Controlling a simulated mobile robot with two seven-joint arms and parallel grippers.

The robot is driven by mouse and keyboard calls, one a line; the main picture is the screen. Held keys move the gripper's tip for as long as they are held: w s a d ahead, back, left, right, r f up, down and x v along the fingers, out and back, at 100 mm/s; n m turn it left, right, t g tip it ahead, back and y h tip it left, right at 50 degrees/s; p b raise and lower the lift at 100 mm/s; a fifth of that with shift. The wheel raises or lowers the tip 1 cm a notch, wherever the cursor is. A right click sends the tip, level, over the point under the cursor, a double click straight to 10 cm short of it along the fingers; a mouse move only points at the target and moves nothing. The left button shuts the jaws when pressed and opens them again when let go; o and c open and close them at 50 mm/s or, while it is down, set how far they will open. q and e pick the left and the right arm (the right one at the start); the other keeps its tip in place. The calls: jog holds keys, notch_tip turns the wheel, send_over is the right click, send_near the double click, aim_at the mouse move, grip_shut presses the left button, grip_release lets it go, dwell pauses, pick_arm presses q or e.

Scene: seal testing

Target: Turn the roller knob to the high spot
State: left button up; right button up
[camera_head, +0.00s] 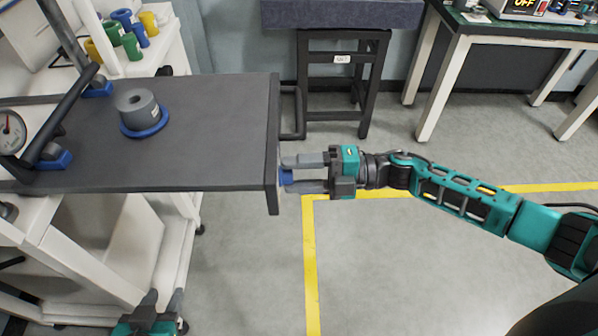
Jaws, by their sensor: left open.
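A blue knob (286,177) sticks out from the right end of the dark tabletop of the white cart, low on its edge. I take it to be the roller knob; its markings and any high spot cannot be made out. My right gripper (288,175) reaches in from the right, with one finger above and one below the knob in the picture. Its fingers are parted by about the knob's width and appear shut on it. My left gripper (162,300) is at the bottom left, open and empty, below the cart in the picture.
On the dark tabletop (220,130) stand a grey cylinder (136,103) on a blue ring (146,128), and a dark frame with a round gauge (11,130). Colored cylinders (130,44) stand behind. A black stool (335,85) is beyond. The floor right of the cart is clear.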

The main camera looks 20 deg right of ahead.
jog(key=shift+o, duration=0.4)
jog(key=shift+d, duration=0.1)
jog(key=b+v, duration=0.1)
jog(key=v, duration=1.1)
jog(key=shift+s+d+b, duration=0.15)
jog(key=shift+d+b, duration=0.2)
